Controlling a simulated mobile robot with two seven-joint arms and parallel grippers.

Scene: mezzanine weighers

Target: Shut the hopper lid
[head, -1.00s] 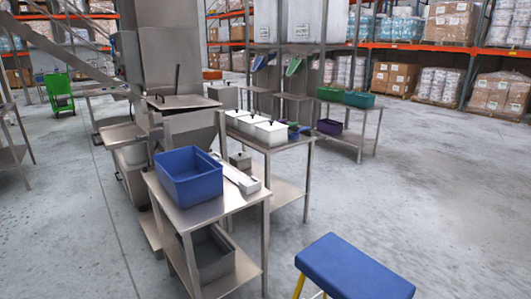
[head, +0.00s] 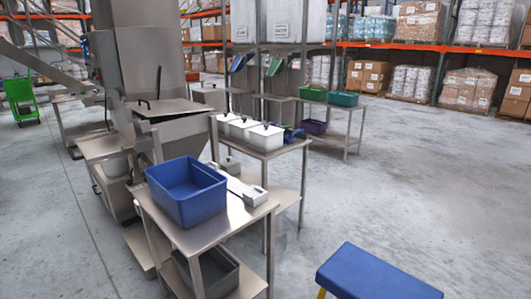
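The steel hopper (head: 184,137) stands left of centre in the head view, against a tall steel machine body. A flat steel lid (head: 172,108) lies over its top, close to level, with a small dark handle (head: 144,104) near its left edge. A thin upright bar (head: 158,82) rises behind the lid. I cannot tell from here whether the lid sits fully down on the hopper rim. Neither of my grippers is in view.
A steel table with a blue bin (head: 187,192) stands in front of the hopper. Lidded white containers (head: 265,137) stand on the table behind. A blue-topped stool (head: 375,272) is at the lower right. Open concrete floor (head: 430,185) lies to the right.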

